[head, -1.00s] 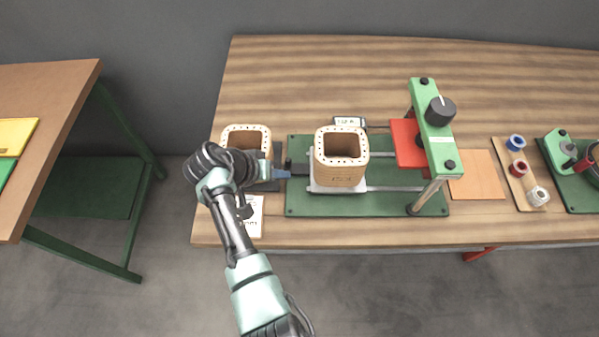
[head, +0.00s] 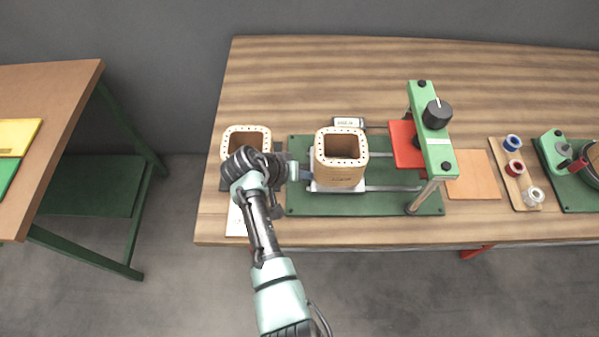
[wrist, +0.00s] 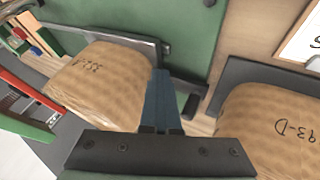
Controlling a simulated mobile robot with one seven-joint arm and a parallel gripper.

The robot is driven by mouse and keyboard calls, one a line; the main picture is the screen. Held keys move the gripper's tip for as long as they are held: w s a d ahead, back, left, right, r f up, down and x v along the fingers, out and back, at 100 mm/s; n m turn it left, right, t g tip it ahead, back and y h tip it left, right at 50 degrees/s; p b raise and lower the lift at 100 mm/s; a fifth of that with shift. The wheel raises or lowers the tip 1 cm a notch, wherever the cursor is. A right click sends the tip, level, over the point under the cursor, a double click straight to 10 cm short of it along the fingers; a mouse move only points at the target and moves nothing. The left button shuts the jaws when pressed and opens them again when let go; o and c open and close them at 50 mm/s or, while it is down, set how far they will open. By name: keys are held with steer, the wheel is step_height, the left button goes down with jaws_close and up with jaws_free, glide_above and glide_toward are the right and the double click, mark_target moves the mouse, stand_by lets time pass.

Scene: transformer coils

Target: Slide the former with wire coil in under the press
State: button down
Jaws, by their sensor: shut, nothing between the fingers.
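A tan, wire-wound former (head: 341,173) with a square hole and a dotted rim stands upright on a pale carriage on the slide rails, left of the press. The press is a green bridge (head: 436,135) with a black knob and a red plate (head: 404,146). My gripper (head: 306,174) is shut and empty, low at the left side of this former; I cannot tell if it touches. In the wrist view, my blue fingers (wrist: 160,80) are together beside the same former (wrist: 97,80).
A second former (head: 232,146) stands on a dark pad at the left; it also shows in the wrist view, marked "93-D" (wrist: 275,125). The green baseplate (head: 300,205) carries the rails. An orange sheet (head: 473,175) and several spools (head: 515,168) lie right of the press.

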steer(key=d, duration=1.7)
steer(key=shift+d, duration=0.15)
